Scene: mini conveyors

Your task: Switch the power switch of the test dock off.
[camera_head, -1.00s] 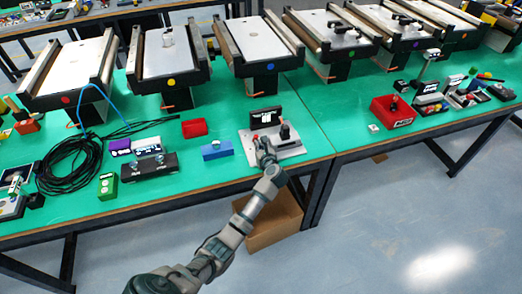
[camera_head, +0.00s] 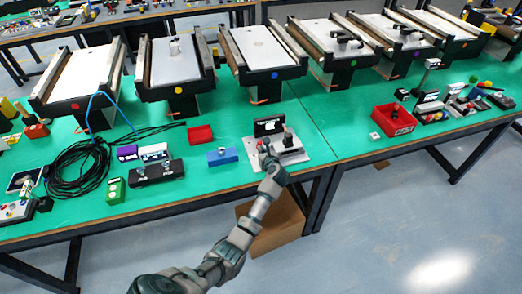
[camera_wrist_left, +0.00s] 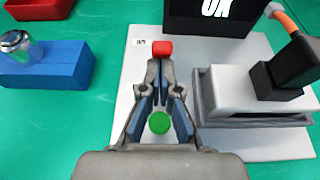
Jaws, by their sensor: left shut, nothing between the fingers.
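The test dock is a light grey plate (camera_head: 293,157) at the front edge of the green table. A small red switch (camera_wrist_left: 162,47) stands beside a tiny label near the plate's left side. A green button (camera_wrist_left: 159,122) shows between my fingers. My left gripper (camera_wrist_left: 160,68) is shut and empty over the plate, its tips just in front of the red switch in the picture; I cannot tell if they touch. It also shows in the head view (camera_head: 268,158). My right gripper is out of view.
A red bin (camera_head: 200,134), black cables (camera_head: 85,165) and several mini conveyors are farther off.

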